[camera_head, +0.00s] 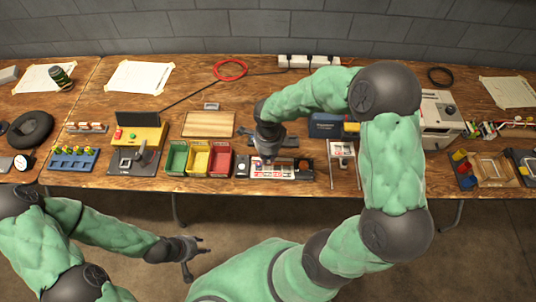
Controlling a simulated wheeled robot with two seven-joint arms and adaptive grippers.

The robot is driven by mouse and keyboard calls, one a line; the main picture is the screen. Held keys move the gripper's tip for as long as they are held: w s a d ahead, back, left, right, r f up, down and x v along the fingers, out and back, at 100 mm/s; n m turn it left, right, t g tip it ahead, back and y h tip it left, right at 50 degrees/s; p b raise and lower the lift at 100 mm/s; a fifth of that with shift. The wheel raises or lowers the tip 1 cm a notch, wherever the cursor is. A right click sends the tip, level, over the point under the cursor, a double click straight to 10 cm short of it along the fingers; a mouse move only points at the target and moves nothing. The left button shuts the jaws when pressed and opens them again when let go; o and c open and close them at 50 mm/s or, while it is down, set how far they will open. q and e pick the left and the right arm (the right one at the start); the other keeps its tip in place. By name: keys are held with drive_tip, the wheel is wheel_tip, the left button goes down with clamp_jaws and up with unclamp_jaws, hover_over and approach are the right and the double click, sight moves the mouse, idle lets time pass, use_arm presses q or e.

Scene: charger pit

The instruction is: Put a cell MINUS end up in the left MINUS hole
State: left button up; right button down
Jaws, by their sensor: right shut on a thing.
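The charger (286,175), a white panel with red and dark markings, sits near the front edge of the table. My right gripper (267,158) points down just above its left part and is shut on a cell. The cell is too small and too covered by the gripper to make out, so I cannot tell which end is up or whether it touches a hole. The holes are not clear at this size. My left gripper (199,258) is open and empty, in front of the table and over the floor.
Green (176,158), yellow (198,158) and red (220,158) bins stand left of the charger. A wooden board (208,124) lies behind them. A white tray (342,150) and a blue box (325,125) are to the right. My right arm passes over the table's right side.

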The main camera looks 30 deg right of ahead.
sight(268, 162)
drive_tip(key=shift+f+b, duration=0.95)
drive_tip(key=shift+f, duration=1.1)
drive_tip(key=shift+f+b, duration=0.65)
drive_tip(key=shift+b, duration=0.15)
drive_tip(key=c, duration=1.1)
unclamp_jaws()
drive_tip(key=shift+o, duration=0.2)
drive_tip(key=shift+r, duration=0.1)
drive_tip(key=shift+r+p, duration=1.8)
drive_tip(key=shift+r, duration=1.6)
drive_tip(key=shift+s+f, duration=0.1)
